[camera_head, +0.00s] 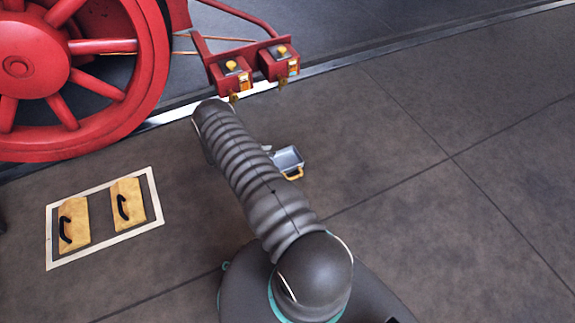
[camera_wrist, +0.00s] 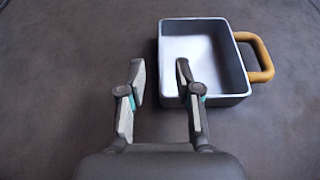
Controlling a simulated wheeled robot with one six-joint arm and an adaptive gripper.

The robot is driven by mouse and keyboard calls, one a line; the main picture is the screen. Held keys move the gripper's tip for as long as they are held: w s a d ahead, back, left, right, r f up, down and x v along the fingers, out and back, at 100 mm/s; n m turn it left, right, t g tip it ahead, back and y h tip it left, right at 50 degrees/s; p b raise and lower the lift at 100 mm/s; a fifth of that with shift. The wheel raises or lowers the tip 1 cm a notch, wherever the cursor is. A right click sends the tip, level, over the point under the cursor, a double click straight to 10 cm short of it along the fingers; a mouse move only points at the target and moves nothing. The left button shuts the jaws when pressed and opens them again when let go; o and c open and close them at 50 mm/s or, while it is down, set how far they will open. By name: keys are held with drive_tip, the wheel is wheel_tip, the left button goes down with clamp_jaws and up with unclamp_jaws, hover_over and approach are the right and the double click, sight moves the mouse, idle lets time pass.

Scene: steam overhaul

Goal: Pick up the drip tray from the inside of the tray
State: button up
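The drip tray (camera_head: 289,158) is a small grey metal tray with a yellow handle, lying on the floor just right of my arm in the head view. In the wrist view the drip tray (camera_wrist: 232,70) is upright and its inside is empty, with the handle on its right side. My gripper (camera_wrist: 159,78) is open and holds nothing. Its right finger appears over the inside of the tray near the left wall, and its left finger is outside that wall. I cannot tell whether either finger touches it. In the head view my arm hides the gripper.
A red wheel (camera_head: 105,47) and a red bracket with two boxes (camera_head: 232,75) stand beyond the arm, along a rail (camera_head: 325,66). Two wooden blocks with black handles (camera_head: 74,222) lie inside a white floor outline (camera_head: 108,252). The floor at right is clear.

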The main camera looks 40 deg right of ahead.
sight(288, 160)
drive_tip(key=shift+x, duration=3.4)
drive_tip(key=shift+r, duration=0.15)
clamp_jaws()
